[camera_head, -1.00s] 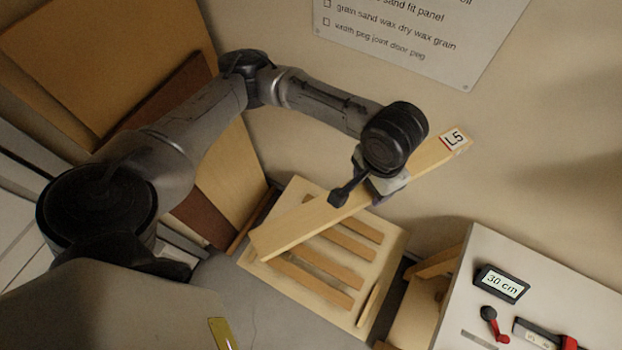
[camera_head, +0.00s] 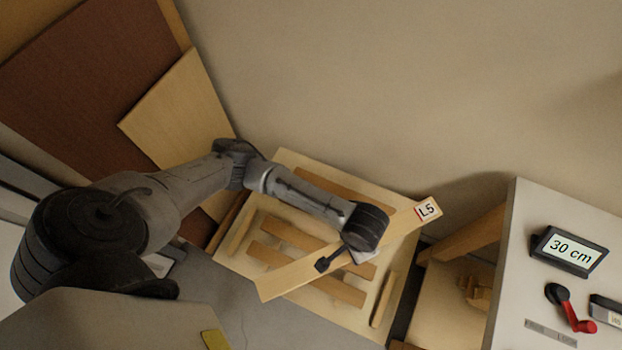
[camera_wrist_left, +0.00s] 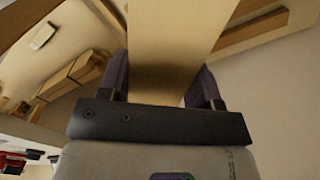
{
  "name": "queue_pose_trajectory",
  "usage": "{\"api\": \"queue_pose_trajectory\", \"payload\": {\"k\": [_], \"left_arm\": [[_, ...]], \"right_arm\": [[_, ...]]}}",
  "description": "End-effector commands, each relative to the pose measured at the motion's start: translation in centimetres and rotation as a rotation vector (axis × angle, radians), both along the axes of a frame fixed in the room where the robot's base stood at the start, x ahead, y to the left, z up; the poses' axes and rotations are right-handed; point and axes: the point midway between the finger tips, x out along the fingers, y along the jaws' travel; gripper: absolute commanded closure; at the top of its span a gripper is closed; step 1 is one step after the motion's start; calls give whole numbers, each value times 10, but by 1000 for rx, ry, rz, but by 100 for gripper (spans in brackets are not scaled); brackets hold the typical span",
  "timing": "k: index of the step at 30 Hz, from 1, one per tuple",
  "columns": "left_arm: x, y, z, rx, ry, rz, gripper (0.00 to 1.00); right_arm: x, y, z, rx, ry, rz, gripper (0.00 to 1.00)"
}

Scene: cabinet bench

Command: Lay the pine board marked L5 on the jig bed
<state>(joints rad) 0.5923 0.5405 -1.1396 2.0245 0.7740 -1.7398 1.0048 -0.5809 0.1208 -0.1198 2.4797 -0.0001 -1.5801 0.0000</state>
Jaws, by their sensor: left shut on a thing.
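The pine board marked L5 (camera_head: 295,274) is a long pale plank with a white L5 label at its upper right end. My left gripper (camera_head: 345,258) is shut on it near its middle. In the left wrist view, the board (camera_wrist_left: 165,60) runs between the two fingers of my left gripper (camera_wrist_left: 158,90). The jig bed (camera_head: 285,165) is a square pale wooden panel with several raised slats. The board slants across over the bed, its label end reaching past the right edge. I cannot tell whether it touches the slats. My right gripper is not in view.
A white bench top (camera_head: 520,290) at the right carries a 30 cm display (camera_head: 569,250) and a red-handled crank (camera_head: 572,310). Large wood panels (camera_head: 180,110) lean at the upper left. A wooden shelf (camera_head: 440,310) lies between bed and bench.

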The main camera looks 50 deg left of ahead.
Motion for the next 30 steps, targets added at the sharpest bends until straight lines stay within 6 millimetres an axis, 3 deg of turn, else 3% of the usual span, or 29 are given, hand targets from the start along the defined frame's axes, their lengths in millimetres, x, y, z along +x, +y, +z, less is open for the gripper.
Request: {"api": "queue_pose_trajectory", "payload": {"k": [1,6,9,13,20,30], "left_arm": [[-6,-5,-38,0,4,-10,79],[-21,-18,-99,1,1,-42,79],[-28,-24,-126,2,0,-57,79],[-35,-29,-149,4,-2,-71,79],[-42,-27,-171,7,-3,-82,79],[-59,35,-212,11,-3,-82,79]], "right_arm": [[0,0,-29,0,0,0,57],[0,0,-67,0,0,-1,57],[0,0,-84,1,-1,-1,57],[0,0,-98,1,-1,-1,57],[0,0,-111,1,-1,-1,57],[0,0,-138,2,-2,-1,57]]}}
